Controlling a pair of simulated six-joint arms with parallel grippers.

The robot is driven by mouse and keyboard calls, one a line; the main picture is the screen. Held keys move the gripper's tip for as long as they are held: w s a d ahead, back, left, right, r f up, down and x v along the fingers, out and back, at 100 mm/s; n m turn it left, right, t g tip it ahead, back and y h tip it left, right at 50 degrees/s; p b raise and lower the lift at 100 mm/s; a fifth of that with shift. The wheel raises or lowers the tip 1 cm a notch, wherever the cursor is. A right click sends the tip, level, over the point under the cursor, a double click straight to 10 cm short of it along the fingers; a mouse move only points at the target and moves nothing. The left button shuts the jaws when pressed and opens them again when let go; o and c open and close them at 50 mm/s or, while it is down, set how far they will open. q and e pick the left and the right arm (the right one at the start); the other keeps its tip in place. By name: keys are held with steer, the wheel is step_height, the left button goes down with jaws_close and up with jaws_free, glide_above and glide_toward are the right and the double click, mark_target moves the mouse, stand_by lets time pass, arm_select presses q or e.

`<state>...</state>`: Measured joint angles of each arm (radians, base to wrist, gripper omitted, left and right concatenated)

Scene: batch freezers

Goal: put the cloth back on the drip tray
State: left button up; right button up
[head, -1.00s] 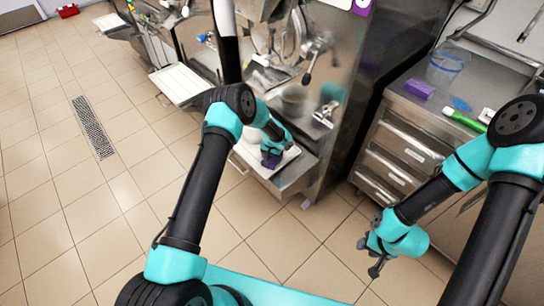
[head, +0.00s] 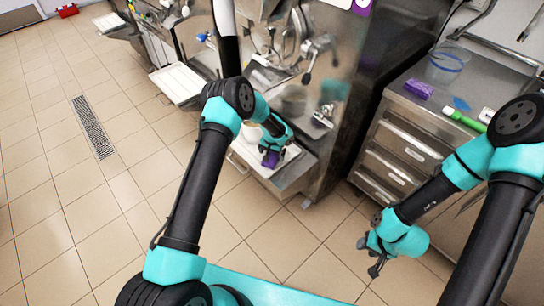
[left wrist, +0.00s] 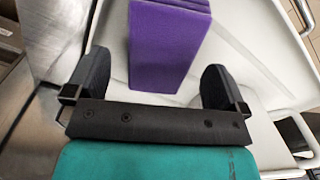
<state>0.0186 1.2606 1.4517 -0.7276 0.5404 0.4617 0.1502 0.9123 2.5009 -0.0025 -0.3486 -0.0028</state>
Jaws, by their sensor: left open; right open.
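A purple folded cloth (left wrist: 168,45) lies on the white drip tray (left wrist: 115,55) in the left wrist view, with folded layers at its far end. In the head view the cloth (head: 270,159) shows just below my left gripper (head: 272,151), on the tray (head: 257,165) at the front of the freezer. My left gripper is open; in the left wrist view its fingers (left wrist: 155,82) stand apart, one on each side of the cloth's near end, with gaps between. My right gripper (head: 369,260) is open and empty over the floor in front of the drawers.
A steel counter with drawers (head: 400,150) stands at right, bearing a clear tub (head: 446,66), a purple block (head: 418,89), a blue item (head: 460,103) and a green-handled tool (head: 463,119). Another white tray (head: 178,84) sticks out at the left machine.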

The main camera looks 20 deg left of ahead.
arm_select(q)
step_height(320, 180, up, 15)
stand_by(0.4)
steer(key=shift+f, duration=0.15)
steer(key=s+f+n+h, duration=0.15)
steer(key=s+f, duration=0.25)
steer(key=s, duration=0.5)
steer(key=s+f+h, duration=0.2)
steer(key=s+f, duration=0.2)
steer(key=s, duration=0.5)
steer(key=s+a+n, duration=0.2)
steer(key=s, duration=1.5)
steer(key=shift+s+t, duration=0.35)
steer(key=shift+t, duration=0.05)
steer(key=shift+r, duration=0.1)
